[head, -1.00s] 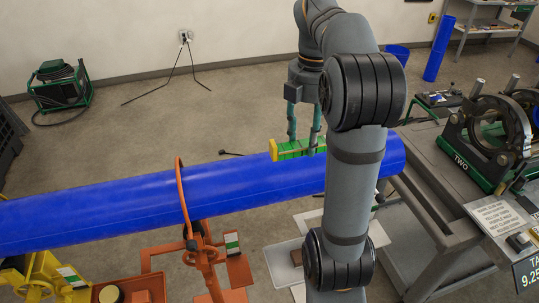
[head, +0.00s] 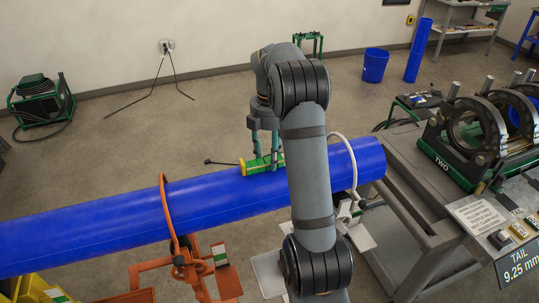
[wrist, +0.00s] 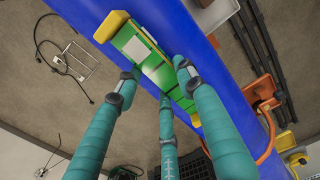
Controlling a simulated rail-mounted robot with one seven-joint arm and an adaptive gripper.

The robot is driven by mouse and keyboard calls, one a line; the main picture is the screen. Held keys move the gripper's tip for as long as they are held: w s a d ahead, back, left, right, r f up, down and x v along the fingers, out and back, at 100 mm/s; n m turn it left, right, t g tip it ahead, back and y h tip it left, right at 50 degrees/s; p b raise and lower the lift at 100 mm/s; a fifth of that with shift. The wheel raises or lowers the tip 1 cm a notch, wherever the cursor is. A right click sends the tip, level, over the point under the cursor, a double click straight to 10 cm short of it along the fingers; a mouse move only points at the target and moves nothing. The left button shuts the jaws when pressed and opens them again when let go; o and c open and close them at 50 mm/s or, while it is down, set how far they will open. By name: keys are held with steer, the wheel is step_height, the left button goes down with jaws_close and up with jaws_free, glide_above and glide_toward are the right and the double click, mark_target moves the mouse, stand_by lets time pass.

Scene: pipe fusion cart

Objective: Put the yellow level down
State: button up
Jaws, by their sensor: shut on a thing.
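The level is a green bar with yellow ends. In the head view the level (head: 262,166) lies lengthwise along the upper far side of the blue pipe (head: 110,215), toward its right end. My gripper (head: 264,161) is shut on the level from above. The wrist view shows the level (wrist: 134,44) between the teal fingers of my gripper (wrist: 158,82), with the blue pipe (wrist: 205,60) right behind it. I cannot tell whether the level touches the pipe. The fingers hide part of the level's middle.
An orange clamp stand (head: 170,225) holds the pipe left of the level. A pale curved clamp (head: 352,165) stands near the pipe's right end. The fusion machine (head: 475,135) sits on a grey cart at the right. Open floor lies behind the pipe.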

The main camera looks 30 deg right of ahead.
mark_target(270, 159)
steer(key=shift+f, duration=0.15)
steer(key=o, duration=1.3)
steer(key=shift+o, duration=0.2)
step_height(270, 159, up, 12)
steer(key=p, duration=0.3)
